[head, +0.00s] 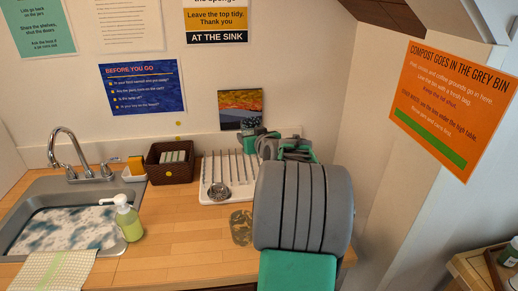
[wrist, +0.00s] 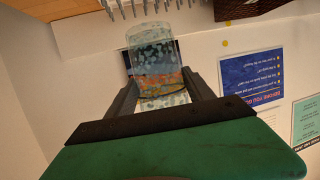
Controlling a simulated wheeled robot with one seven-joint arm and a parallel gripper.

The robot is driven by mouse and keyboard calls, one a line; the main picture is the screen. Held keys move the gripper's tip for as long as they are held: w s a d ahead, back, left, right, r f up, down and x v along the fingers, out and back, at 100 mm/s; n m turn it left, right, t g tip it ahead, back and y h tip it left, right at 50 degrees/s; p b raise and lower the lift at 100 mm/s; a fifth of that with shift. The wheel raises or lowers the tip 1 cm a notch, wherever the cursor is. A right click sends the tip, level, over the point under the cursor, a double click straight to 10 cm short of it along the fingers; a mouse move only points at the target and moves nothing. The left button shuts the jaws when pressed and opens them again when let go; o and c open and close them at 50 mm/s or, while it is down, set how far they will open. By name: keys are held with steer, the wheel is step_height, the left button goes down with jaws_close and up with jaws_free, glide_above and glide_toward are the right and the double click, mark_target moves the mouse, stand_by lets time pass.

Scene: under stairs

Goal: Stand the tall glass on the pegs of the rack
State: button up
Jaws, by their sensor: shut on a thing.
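A clear tall glass (wrist: 153,58) with pale speckles is held between the two fingers of my gripper (wrist: 158,84) in the wrist view. I cannot tell which end is its mouth. In the head view my gripper (head: 272,144) is behind and right of the rack, largely hidden by my grey arm, and little of the glass shows. The white rack (head: 212,196) with upright pegs stands on the counter, left of my arm; its right part is hidden. The tips of its pegs (wrist: 142,8) show at the top of the wrist view, apart from the glass.
A brown basket (head: 170,163), soap bottle (head: 129,222) and sink (head: 62,216) are left. A small picture (head: 240,101) leans at the back wall.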

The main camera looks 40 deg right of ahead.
steer(key=d+f+p, duration=0.1)
steer(key=f, duration=0.1)
steer(key=d+f+p, duration=0.1)
steer(key=d+f, duration=0.1)
steer(key=f, duration=0.1)
steer(key=d+f, duration=0.1)
steer(key=f, duration=0.2)
steer(key=shift+w+d+p, duration=0.1)
steer(key=shift+d+p, duration=0.15)
steer(key=shift+p, duration=0.15)
steer(key=shift+f, duration=0.3)
steer(key=shift+f, duration=0.1)
steer(key=shift+f+b, duration=0.15)
steer(key=shift+b, duration=0.2)
steer(key=o, duration=1.8)
